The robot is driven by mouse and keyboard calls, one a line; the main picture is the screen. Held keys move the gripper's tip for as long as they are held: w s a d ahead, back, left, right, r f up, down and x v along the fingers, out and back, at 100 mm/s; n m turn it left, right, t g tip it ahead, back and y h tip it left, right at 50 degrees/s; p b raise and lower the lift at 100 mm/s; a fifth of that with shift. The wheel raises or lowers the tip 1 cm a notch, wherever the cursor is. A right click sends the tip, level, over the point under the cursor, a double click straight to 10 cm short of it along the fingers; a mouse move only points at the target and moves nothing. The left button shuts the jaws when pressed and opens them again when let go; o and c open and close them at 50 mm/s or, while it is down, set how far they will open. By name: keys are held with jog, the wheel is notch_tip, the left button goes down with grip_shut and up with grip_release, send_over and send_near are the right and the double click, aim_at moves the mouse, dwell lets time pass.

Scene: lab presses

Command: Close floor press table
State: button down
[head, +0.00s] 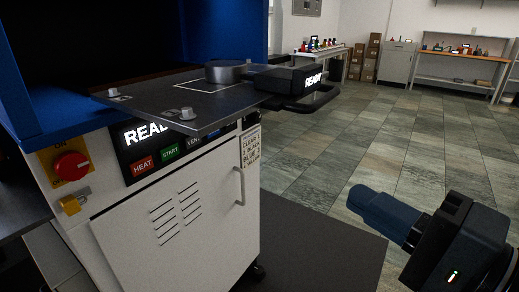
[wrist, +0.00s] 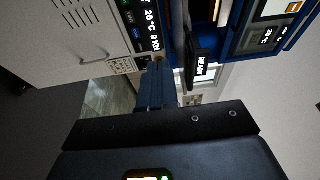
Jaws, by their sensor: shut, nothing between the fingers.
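The floor press is a white cabinet with a blue frame (head: 225,30). Its dark grey table (head: 150,95) sticks out of the opening toward the right. A round metal puck (head: 225,72) sits on the table. A black loop handle (head: 318,98) with a lit READY label is at the table's outer end. The handle and label also show in the wrist view (wrist: 203,68), right of my fingers. My gripper (head: 362,200) has blue fingers, shut and empty, right of the cabinet and lower in the picture than the handle. It also shows in the wrist view (wrist: 155,72).
The press front has a red knob (head: 71,166), a yellow padlock (head: 72,204), lit buttons (head: 170,152) and a door handle (head: 240,187). A dark mat (head: 320,250) lies under the press. Tiled floor (head: 400,135) is open behind my gripper. Benches (head: 460,62) and boxes stand far back.

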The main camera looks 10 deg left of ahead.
notch_tip(320, 180, up, 5)
jog(key=s+a+n+g+y+b, duration=0.1)
jog(key=s+a+n+g+y, duration=0.15)
jog(key=g, duration=0.25)
send_near(222, 127)
jog(key=shift+n, duration=0.45)
jog(key=x, duration=0.6)
jog(key=shift+w+a, duration=0.1)
jog(key=shift+a, duration=0.3)
